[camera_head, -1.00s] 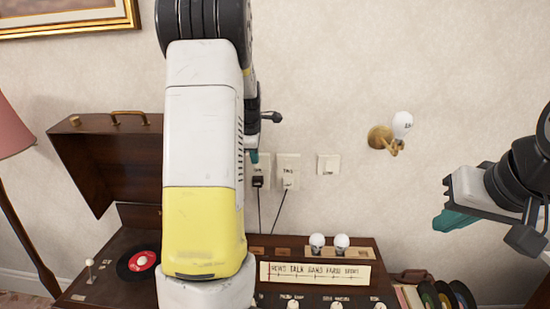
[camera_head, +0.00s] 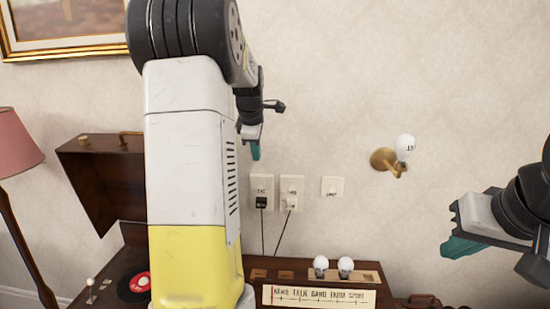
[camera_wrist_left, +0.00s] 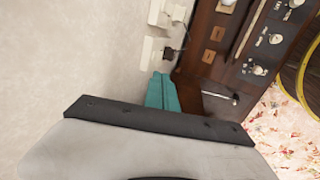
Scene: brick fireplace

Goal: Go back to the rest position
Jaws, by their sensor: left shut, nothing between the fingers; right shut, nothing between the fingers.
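My left gripper (camera_head: 255,150) hangs in front of the wall, just above the left wall outlet, with its teal fingertips together and empty. Its teal fingers also show in the left wrist view (camera_wrist_left: 164,93), near the outlets. My left arm crosses the head view and hides part of the cabinet. My right gripper (camera_head: 463,247) is at the right edge, its teal fingers shut and empty, in front of bare wall. The left outlet (camera_head: 261,190) holds a black plug, and the outlet beside it (camera_head: 291,191) holds a white plug. Neither gripper touches anything that I can see.
A wooden radio cabinet (camera_head: 318,295) with two bulbs stands below the outlets. A record player with an open lid (camera_head: 98,182) is at left, beside a pink lamp (camera_head: 16,140). A wall switch (camera_head: 332,187) and brass bulb sconce (camera_head: 384,158) are on the wall.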

